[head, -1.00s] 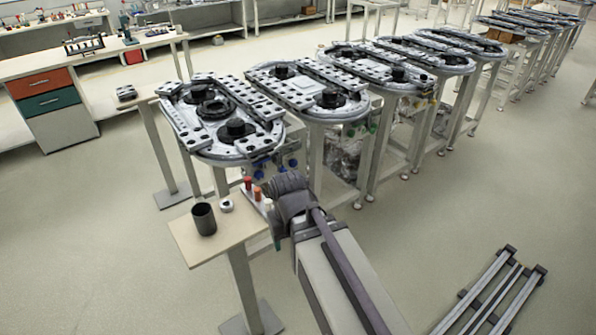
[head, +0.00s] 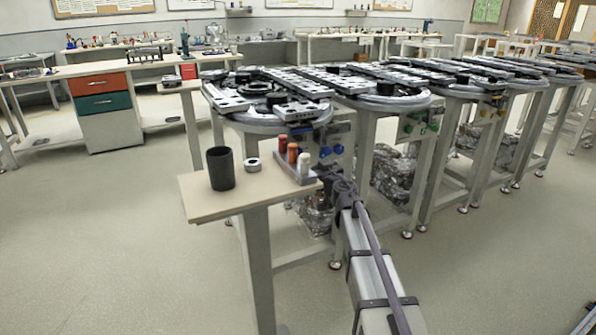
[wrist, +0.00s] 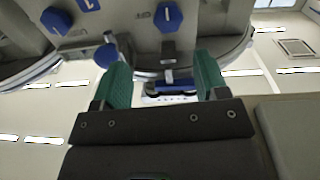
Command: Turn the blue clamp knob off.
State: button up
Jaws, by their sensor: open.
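The grey control panel (wrist: 130,25) fills the top of the wrist view and carries several blue knobs. One blue knob (wrist: 168,18) is ahead of the gap between my fingers, beside upside-down OFF lettering. A second blue knob (wrist: 57,20) is at the upper left, and a third (wrist: 106,53) is close to the left finger. I cannot tell which is the clamp knob. My gripper (wrist: 164,80) has green fingers, open, with no knob between the tips. In the head view, blue knobs (head: 325,152) show on the first station's panel, above my dark wrist (head: 340,185).
A small table (head: 205,203) to the left of my arm holds a black cup (head: 220,168), a white ring (head: 253,164) and a grey rack (head: 298,172) with red, orange and white pegs. Ring track stations (head: 270,100) run to the right. The floor to the right is open.

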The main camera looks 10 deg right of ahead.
aim_at(299, 153)
jog(key=shift+y, duration=0.4)
jog(key=x, duration=1.1)
jog(key=shift+s+a, duration=0.1)
jog(key=shift+a, duration=0.25)
jog(key=shift+c, duration=0.4)
jog(key=c, duration=0.8)
jog(key=shift+c, duration=0.2)
